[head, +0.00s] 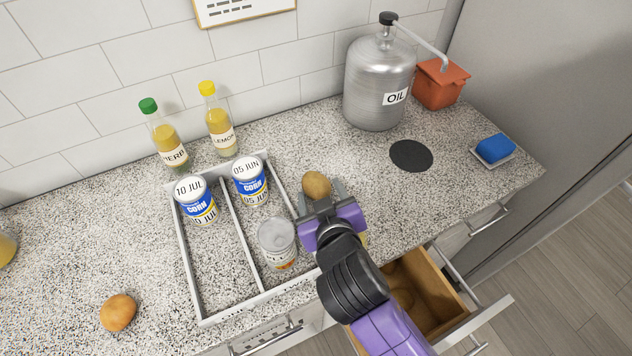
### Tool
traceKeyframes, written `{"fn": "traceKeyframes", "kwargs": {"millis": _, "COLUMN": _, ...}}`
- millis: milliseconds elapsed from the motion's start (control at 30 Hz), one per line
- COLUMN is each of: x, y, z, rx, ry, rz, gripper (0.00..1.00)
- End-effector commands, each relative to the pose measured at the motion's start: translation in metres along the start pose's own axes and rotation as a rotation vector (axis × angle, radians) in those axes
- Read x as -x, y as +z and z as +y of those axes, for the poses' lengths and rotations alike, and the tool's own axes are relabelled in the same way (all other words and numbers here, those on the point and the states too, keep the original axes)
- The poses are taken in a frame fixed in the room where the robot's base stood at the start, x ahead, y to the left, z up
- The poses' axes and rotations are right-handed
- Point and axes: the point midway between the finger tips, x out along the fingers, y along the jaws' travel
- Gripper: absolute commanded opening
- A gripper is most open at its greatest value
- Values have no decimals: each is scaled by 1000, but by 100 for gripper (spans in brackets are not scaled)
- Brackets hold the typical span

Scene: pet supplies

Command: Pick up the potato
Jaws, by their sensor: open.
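A brown oval potato (316,184) lies on the speckled counter, just right of the divided tray. My gripper (322,196) is open and reaches in from the lower right, with its fingertips at the near side of the potato. The fingers look to be on either side of its near end, but I cannot tell whether they touch it. The potato's near edge is partly hidden by the gripper. A rounder, orange-brown item (118,312) lies at the lower left, far from my gripper; I cannot tell what it is.
A white divided tray (190,262) holds two corn cans (197,203) and a grey-lidded can (277,243) close left of my gripper. Bottles (218,122) and an oil tank (379,82) stand behind. A drawer (440,288) is open beneath my arm.

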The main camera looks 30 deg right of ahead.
Motion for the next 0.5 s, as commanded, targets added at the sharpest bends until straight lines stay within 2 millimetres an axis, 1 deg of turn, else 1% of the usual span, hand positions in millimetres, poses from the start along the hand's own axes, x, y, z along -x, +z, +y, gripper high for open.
{"fn": "traceKeyframes", "kwargs": {"millis": 100, "x": -17, "y": -2, "z": -2, "rx": 1, "ry": 1, "rz": -1, "gripper": 60}}
{"fn": "traceKeyframes", "kwargs": {"millis": 233, "x": -33, "y": -1, "z": -2, "rx": 1, "ry": 0, "rz": 0, "gripper": 60}}
{"fn": "traceKeyframes", "kwargs": {"millis": 333, "x": -38, "y": 0, "z": -2, "rx": 0, "ry": -1, "rz": -1, "gripper": 60}}
{"fn": "traceKeyframes", "kwargs": {"millis": 500, "x": -39, "y": 0, "z": -2, "rx": 0, "ry": -1, "rz": 0, "gripper": 60}}
